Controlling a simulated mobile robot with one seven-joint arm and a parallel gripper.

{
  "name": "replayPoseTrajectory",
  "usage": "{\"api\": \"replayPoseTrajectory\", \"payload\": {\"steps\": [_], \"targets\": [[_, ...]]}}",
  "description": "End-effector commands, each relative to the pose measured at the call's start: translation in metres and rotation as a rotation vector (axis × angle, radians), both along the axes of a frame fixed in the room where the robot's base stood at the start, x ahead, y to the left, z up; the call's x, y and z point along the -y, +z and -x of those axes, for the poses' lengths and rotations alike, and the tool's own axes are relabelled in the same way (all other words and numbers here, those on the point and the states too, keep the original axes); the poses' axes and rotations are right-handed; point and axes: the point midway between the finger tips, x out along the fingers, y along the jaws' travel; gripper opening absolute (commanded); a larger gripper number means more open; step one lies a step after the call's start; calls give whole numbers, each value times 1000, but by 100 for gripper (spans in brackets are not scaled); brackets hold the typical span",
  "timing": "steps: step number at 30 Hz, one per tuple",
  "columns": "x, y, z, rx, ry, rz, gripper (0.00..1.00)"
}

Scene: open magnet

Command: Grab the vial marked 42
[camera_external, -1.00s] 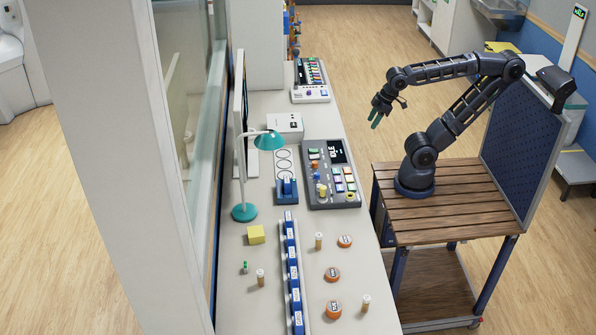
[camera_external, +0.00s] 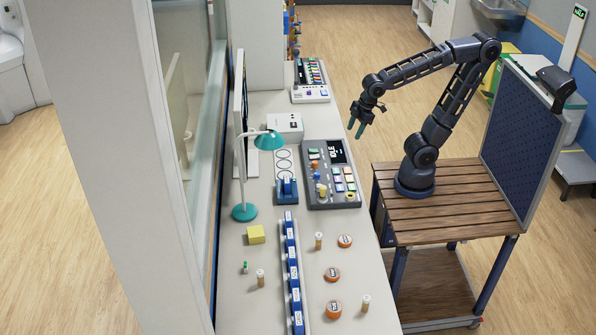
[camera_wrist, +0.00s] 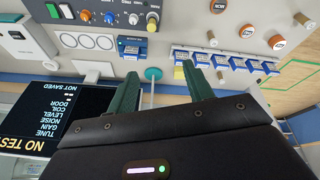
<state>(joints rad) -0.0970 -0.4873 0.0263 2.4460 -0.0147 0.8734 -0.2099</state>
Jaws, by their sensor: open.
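Several small tan vials stand on the white counter: one right of the blue rack (camera_external: 318,240), one left of it (camera_external: 260,278) and one near the front right (camera_external: 366,302). A small green-capped piece (camera_external: 245,267) is at the left. I cannot read a 42 on any of them. In the wrist view, tan vials show at the upper right (camera_wrist: 302,19), (camera_wrist: 247,32), (camera_wrist: 212,38). My gripper (camera_external: 356,128) is open and empty, in the air right of the counter, well apart from the vials. Its two green fingers also show in the wrist view (camera_wrist: 160,72).
A row of blue labelled blocks (camera_external: 293,265) runs along the counter (camera_external: 275,312). Orange-rimmed round pieces (camera_external: 332,274) lie to its right. The air above the counter's front is clear.

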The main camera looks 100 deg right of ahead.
Motion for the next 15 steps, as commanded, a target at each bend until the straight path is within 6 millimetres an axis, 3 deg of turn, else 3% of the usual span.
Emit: {"api": "replayPoseTrajectory", "payload": {"steps": [15], "targets": [[-76, -66, -95, -109, 414, 100, 51]]}}
